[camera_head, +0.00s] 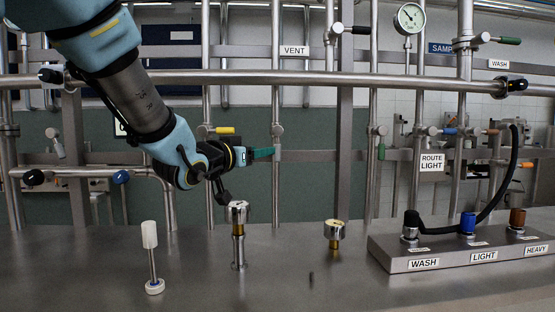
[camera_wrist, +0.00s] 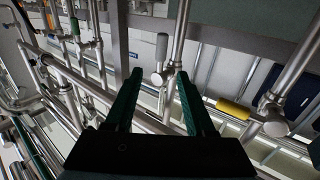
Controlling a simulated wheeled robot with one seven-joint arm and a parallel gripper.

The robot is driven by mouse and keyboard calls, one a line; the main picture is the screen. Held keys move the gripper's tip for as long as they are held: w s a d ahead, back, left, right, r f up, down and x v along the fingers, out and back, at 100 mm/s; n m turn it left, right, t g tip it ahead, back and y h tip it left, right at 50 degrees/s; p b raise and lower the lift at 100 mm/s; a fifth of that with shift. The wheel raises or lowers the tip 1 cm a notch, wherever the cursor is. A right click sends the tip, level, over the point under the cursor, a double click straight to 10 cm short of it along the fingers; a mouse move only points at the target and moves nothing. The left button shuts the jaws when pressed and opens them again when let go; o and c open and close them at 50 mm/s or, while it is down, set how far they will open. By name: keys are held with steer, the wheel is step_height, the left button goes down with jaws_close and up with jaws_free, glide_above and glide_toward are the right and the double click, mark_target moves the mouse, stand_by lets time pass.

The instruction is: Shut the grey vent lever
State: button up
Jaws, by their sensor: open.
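The grey vent lever (camera_wrist: 162,47) shows in the wrist view as a short grey handle. It lies along its pipe, on the side of its valve body (camera_wrist: 158,78) away from me. In the head view, the valve (camera_head: 277,130) sits on the upright pipe below the VENT label (camera_head: 294,50); I cannot clearly make out its lever there. My gripper (camera_head: 268,153) has dark green fingers and is just below and left of that valve. In the wrist view, my gripper (camera_wrist: 159,74) is open, with the valve body appearing between the fingertips and the handle beyond them. No contact is visible.
A yellow lever (camera_head: 225,130) is on the neighbouring pipe, left of the vent valve. A horizontal rail (camera_head: 300,78) crosses in front of the pipes. Upright fittings (camera_head: 238,213) stand on the bench below my gripper.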

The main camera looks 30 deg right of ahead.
mark_target(278, 148)
steer(key=p+x, duration=0.1)
steer(key=x, duration=0.9)
steer(key=shift+w, duration=0.15)
jaws_close()
stand_by(1.1)
